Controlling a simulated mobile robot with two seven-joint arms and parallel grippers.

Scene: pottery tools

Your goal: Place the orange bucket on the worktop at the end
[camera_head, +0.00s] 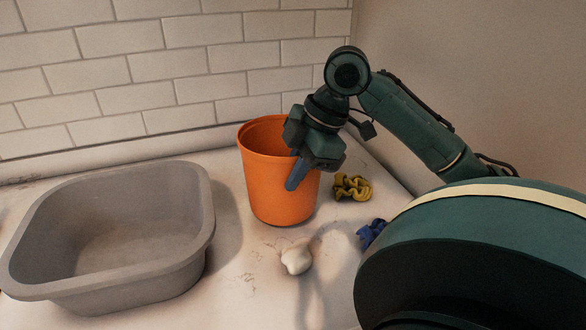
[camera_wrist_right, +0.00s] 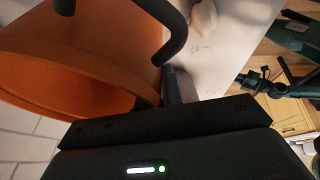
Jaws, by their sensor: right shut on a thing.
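The orange bucket (camera_head: 272,185) stands upright on the pale worktop (camera_head: 225,290), close to the tiled wall. My right gripper (camera_head: 296,172) is at the bucket's right rim, with one finger down the outside of its wall. It is shut on the bucket's rim. In the right wrist view the bucket (camera_wrist_right: 80,62) fills the left side, tilted by the camera angle, and the gripper (camera_wrist_right: 165,60) shows dark fingers at its edge. The inside of the bucket is mostly hidden in the head view. My left gripper is not in view.
A grey basin (camera_head: 110,235) stands left of the bucket. A crumpled yellow thing (camera_head: 351,187) and a blue one (camera_head: 371,233) lie right of it. A small white lump (camera_head: 296,260) lies in front. A white tiled wall (camera_head: 150,65) closes off the back.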

